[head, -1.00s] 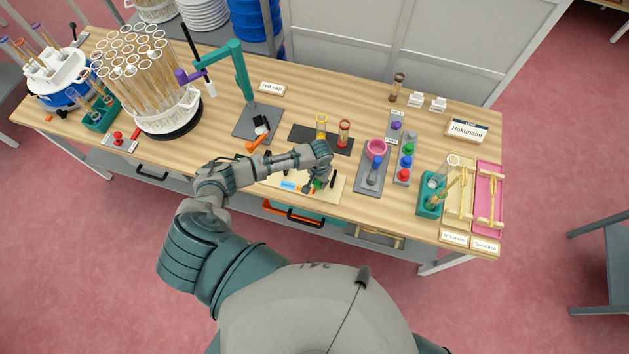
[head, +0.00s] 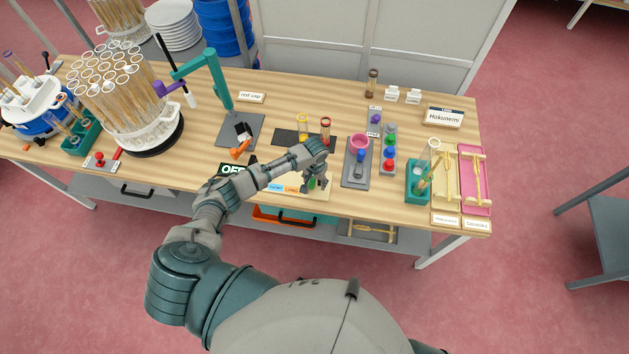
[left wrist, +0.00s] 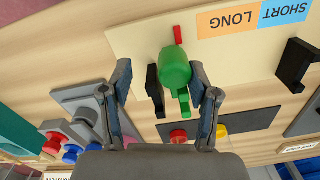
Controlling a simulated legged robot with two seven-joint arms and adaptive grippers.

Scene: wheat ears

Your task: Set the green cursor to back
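The green cursor (left wrist: 175,68) is a rounded green knob with a small green tab, on a cream board (left wrist: 225,60) in the left wrist view. A red mark (left wrist: 178,35) and a black stop (left wrist: 155,90) are close to it. Another black stop (left wrist: 296,65) stands farther right. My left gripper (left wrist: 160,72) is open, one finger on each side of the cursor, with gaps visible. In the head view my left gripper (head: 315,182) is over the board (head: 322,192) and largely hides the cursor. My right gripper is not in view.
The board has a blue SHORT label (left wrist: 285,12) and an orange LONG label (left wrist: 228,20). An OFF sign (head: 232,168) is left of the board.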

